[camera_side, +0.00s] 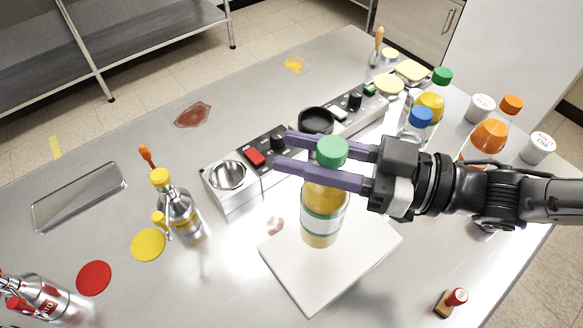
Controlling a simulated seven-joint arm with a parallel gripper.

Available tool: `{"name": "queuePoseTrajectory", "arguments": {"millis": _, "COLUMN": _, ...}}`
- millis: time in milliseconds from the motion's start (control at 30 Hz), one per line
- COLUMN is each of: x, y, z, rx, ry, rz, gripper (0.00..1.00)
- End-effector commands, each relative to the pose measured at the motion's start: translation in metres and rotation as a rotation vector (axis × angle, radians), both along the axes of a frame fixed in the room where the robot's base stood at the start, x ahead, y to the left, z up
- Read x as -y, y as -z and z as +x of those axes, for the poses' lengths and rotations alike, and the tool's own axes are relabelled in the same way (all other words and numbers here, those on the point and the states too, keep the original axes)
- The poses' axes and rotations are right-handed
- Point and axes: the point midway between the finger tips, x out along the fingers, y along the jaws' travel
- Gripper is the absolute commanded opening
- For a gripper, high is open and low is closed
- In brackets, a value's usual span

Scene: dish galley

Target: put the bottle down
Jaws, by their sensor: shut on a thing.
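A bottle (324,200) with a green cap, amber contents and a pale label with a green band is upright between the fingers of my gripper (284,151). The two purple fingers come in from the right and are shut on it near its top, just below the cap. The near finger hides part of the bottle's upper body. Its base shows in front of a white board (368,258) on the steel table. I cannot tell whether the base touches the board.
Behind the bottle is a steel unit (232,197) with switches and round wells. Steel bottles (182,218) stand at left, near yellow (148,245) and red (94,278) discs. Other capped bottles (431,103) and white tubs (480,108) stand at right. A red-topped stamp-like item (450,301) is at front right.

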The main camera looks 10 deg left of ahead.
Motion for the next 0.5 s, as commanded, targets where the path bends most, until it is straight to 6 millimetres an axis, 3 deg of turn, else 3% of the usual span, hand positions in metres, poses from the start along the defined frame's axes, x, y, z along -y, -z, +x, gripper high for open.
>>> {"name": "queuePoseTrajectory", "arguments": {"millis": 333, "x": -0.016, "y": 0.018, "z": 0.009, "rx": 0.004, "ry": -0.001, "rz": 0.006, "gripper": 0.0}}
{"name": "queuePoseTrajectory", "arguments": {"millis": 500, "x": -0.017, "y": 0.042, "z": 0.01, "rx": 0.001, "ry": 0.0, "rz": 0.004, "gripper": 0.0}}
